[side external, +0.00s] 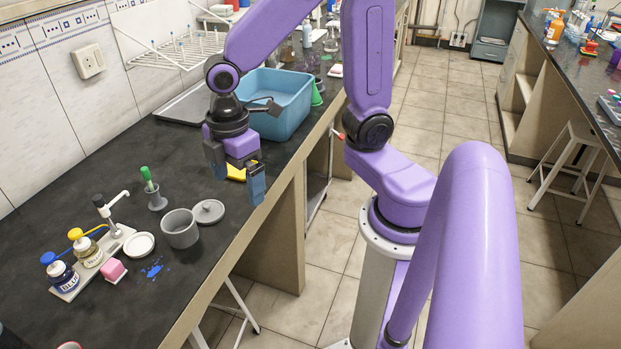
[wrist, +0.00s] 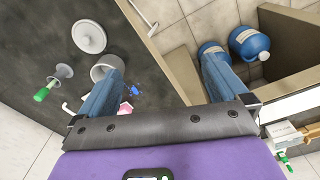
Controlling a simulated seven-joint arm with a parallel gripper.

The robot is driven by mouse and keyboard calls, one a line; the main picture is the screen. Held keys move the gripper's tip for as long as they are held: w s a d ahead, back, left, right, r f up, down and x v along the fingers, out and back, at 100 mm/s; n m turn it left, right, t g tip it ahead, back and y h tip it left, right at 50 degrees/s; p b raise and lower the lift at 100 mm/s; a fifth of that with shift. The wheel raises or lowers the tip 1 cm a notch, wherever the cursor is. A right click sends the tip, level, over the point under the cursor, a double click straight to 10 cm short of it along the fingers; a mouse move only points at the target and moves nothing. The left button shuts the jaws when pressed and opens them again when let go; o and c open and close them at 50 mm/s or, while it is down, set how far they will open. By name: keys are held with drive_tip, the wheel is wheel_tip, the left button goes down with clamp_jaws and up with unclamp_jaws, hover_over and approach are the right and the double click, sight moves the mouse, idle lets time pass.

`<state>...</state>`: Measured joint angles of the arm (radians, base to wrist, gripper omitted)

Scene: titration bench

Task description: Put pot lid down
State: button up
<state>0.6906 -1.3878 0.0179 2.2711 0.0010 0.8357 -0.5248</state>
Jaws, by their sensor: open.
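The grey round pot lid (side external: 208,211) lies flat on the dark bench, knob up, near the bench's front edge. The grey pot (side external: 180,229) stands uncovered just beside it. In the wrist view the lid (wrist: 88,37) is at the upper left, and the pot (wrist: 104,70) is partly hidden behind a finger. My gripper (side external: 237,175) is open and empty, above the bench front edge and further along the bench than the lid. Its two blue-grey fingers stand wide apart in the wrist view (wrist: 160,85), apart from both lid and pot.
A white dish (side external: 140,245), a pink block (side external: 113,271) and a blue spill (side external: 152,269) lie near the pot. A green-handled tool (side external: 149,178) stands in a grey holder. Bottles on a tray stand left. A blue tub (side external: 284,93) and yellow item (side external: 236,173) are near my gripper.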

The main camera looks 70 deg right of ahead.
drive_tip(key=s+d+r+m, duration=0.1)
drive_tip(key=s+d, duration=0.1)
drive_tip(key=s, duration=1.1)
drive_tip(key=shift+s+d+r, duration=0.25)
drive_tip(key=shift+s+r, duration=0.05)
